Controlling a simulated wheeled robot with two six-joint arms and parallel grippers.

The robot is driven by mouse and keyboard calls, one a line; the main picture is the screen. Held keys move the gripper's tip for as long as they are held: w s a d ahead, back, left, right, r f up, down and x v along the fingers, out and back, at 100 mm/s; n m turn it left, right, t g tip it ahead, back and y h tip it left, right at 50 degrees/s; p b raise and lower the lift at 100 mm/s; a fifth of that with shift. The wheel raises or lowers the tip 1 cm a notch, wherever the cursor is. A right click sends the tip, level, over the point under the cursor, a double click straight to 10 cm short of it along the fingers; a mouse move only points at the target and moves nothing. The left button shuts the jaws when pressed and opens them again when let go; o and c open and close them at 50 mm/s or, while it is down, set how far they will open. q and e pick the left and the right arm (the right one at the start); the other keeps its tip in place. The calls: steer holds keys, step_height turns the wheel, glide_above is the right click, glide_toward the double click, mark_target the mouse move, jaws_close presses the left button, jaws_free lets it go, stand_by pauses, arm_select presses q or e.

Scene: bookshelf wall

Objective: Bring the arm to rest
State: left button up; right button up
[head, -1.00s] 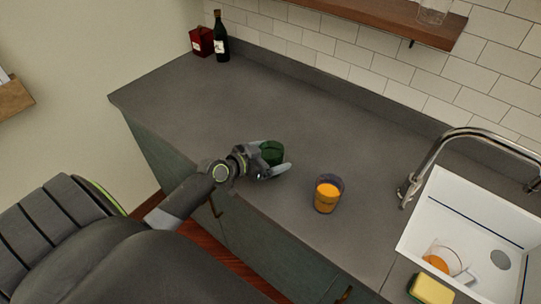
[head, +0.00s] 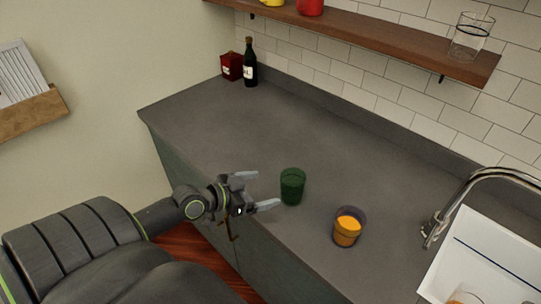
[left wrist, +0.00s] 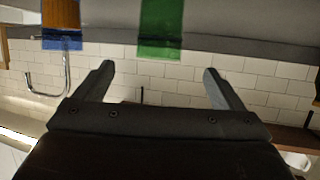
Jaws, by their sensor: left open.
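My left gripper (head: 256,191) is open and empty at the front edge of the grey counter. Its two fingers also show in the left wrist view (left wrist: 158,82), spread apart. A green glass (head: 292,186) stands upright on the counter just right of the fingertips, apart from them. In the left wrist view the green glass (left wrist: 161,28) appears upside down beyond the fingers. My right gripper is in neither view.
A glass with orange liquid (head: 347,228) stands right of the green one. A dark bottle (head: 250,62) and a red box (head: 232,66) stand at the back left. A faucet (head: 440,222) and white sink (head: 470,262) are at right. A wooden shelf (head: 400,47) hangs above. The counter's middle is clear.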

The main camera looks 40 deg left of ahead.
arm_select(q)
steer(key=shift+s+r, duration=0.15)
steer(key=shift+s, duration=0.1)
stand_by(0.4)
steer(key=s+d+f+g+y, duration=0.2)
steer(key=s+d+f+g, duration=0.35)
steer(key=s+d, duration=0.2)
steer(key=s+a+f+n+g+y, duration=0.15)
steer(key=s+n+g+y, duration=0.25)
steer(key=s, duration=0.7)
step_height(320, 180, down, 29)
steer(key=s+a+g+b, duration=0.1)
steer(key=a+g+b, duration=0.1)
steer(key=b, duration=0.1)
steer(key=s+d+f+b, duration=0.1)
steer(key=s+f+b, duration=0.1)
steer(key=s+f, duration=1.3)
steer(key=shift+d+f+g+h, duration=0.3)
steer(key=shift+d+f+g, duration=0.1)
steer(key=shift+f, duration=0.45)
